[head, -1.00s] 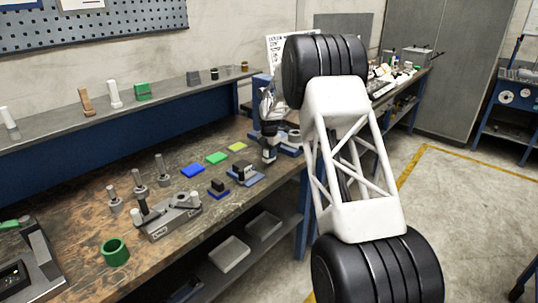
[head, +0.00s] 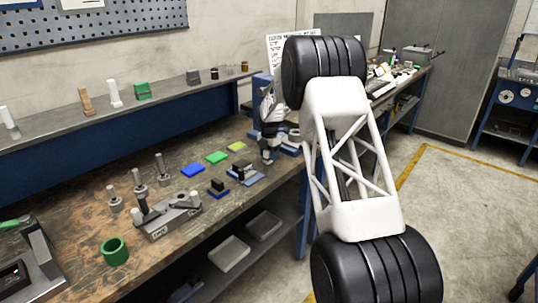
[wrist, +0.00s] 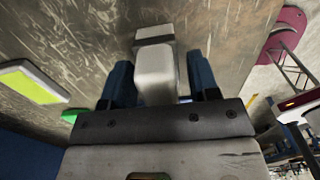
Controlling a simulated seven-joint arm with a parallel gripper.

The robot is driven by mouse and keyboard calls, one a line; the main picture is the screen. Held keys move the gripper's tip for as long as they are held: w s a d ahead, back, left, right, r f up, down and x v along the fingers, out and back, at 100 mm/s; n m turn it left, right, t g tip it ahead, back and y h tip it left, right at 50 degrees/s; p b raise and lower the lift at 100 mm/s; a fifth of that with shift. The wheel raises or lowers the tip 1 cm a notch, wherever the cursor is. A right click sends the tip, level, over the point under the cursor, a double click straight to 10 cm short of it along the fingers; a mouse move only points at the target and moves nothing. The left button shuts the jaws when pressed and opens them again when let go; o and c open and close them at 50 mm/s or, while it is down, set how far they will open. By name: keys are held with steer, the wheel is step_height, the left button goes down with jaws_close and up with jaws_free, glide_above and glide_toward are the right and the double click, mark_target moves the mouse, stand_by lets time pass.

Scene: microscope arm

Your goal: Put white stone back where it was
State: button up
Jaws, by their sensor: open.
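A pale whitish block, perhaps the white stone (wrist: 156,75), stands between the two blue fingers of my gripper (wrist: 160,85) in the wrist view. Gaps show beside it, and I cannot tell whether either finger touches it. A grey piece (wrist: 154,34) is at its far end. My gripper is open. In the head view my gripper (head: 267,157) is low over the back right of the bench, beside the small dark and blue holder (head: 246,176). The block cannot be made out there.
Blue (head: 192,170), green (head: 217,157) and yellow-green (head: 237,146) pads lie left of my gripper. A grey fixture (head: 168,221), metal posts and a green cup (head: 115,251) stand nearer. White pieces (head: 114,94) stand on the back shelf. The bench (head: 75,208) has bare patches between them.

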steer(key=shift+r, duration=0.15)
step_height(320, 180, up, 12)
stand_by(0.7)
stand_by(0.6)
